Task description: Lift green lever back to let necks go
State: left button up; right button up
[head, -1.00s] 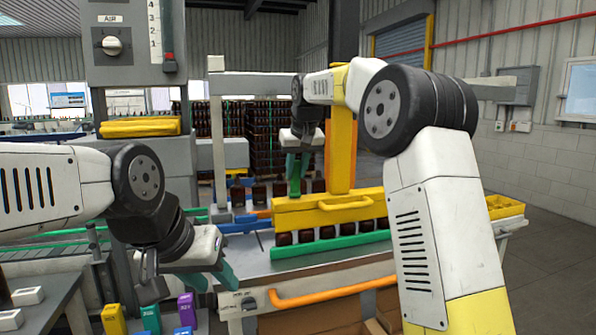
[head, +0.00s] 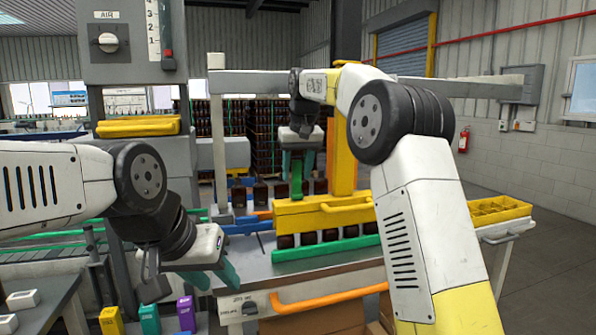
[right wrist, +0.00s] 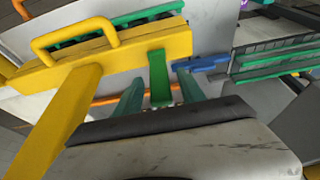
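The green lever (head: 297,180) stands upright at the left end of the yellow gripping head (head: 310,215), which sits above a row of dark amber bottles (head: 308,238). The green lever (right wrist: 158,76) also shows in the right wrist view, beside the yellow bar. My right gripper (head: 298,160) is over the lever from above. In the right wrist view its two teal fingers (right wrist: 160,92) are apart, one on each side of the lever, with gaps visible. My left gripper (head: 214,278) is low at the left of the bench, fingers apart and empty.
A yellow post (head: 343,160) rises behind the head. A green rail (head: 325,249) runs in front of the bottles. An orange handle (head: 325,294) is on the bench front. A yellow crate (head: 500,209) stands at the right. Coloured blocks (head: 150,320) are at lower left.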

jog(key=shift+r, duration=0.1)
jog(key=v, duration=0.6)
jog(key=shift+s+r, duration=0.1)
jog(key=shift+r, duration=0.2)
jog(key=shift+s+d+r, duration=0.1)
jog(key=shift+s+r, duration=0.1)
jog(key=shift+r, duration=0.3)
